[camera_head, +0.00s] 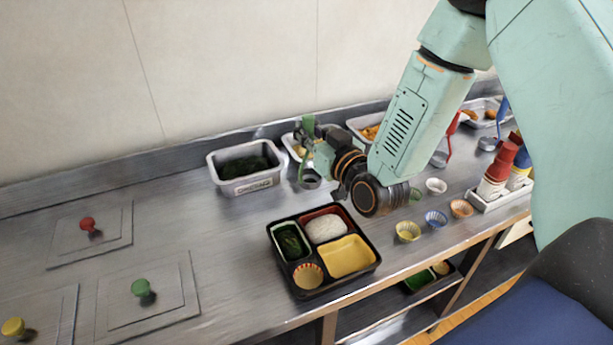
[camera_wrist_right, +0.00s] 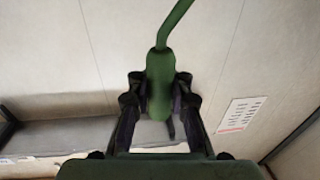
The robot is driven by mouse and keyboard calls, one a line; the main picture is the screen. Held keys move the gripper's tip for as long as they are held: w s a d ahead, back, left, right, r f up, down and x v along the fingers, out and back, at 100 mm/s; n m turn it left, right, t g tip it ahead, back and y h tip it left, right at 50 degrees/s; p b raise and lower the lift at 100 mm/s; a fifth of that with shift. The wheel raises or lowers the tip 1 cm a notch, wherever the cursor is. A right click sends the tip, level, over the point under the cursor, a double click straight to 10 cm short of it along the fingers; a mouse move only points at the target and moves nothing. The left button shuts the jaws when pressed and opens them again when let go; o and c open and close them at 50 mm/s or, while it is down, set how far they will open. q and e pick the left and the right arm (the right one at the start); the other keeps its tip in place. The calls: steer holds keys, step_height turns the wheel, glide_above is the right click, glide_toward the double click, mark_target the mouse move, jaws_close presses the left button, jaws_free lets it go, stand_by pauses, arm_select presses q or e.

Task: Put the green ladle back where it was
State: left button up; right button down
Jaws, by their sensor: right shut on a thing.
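My right gripper (camera_head: 322,152) reaches in from the right over the counter. It is shut on the handle of the green ladle (camera_head: 308,127), with the ladle's metal bowl (camera_head: 309,180) hanging below, just right of the grey container of dark green food (camera_head: 245,184). In the right wrist view the green handle (camera_wrist_right: 160,85) stands upright between the two fingers (camera_wrist_right: 160,105), its thin stem curving up out of the picture. I cannot tell whether the bowl touches the counter. My left gripper is not in view.
A black bento tray (camera_head: 295,292) with filled compartments lies in front. A container of pale food (camera_head: 293,147) stands behind the ladle. Several small cups, bottles and more ladles are to the right. Lids with red, green and yellow knobs are at left.

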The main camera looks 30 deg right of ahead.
steer(key=b, duration=0.1)
glide_above(304, 174)
step_height(304, 174, down, 6)
steer(key=shift+s+f, duration=0.1)
steer(key=shift+f, duration=0.15)
steer(key=shift+d+f, duration=0.2)
steer(key=shift+w+a, duration=0.2)
steer(key=shift+a+f, duration=0.1)
steer(key=c, duration=1.8)
jaws_free()
steer(key=shift+s, duration=0.1)
steer(key=o, duration=0.3)
steer(key=shift+s+d, duration=0.1)
steer(key=shift+d, duration=0.1)
steer(key=shift+o, duration=1.5)
steer(key=shift+a, duration=0.1)
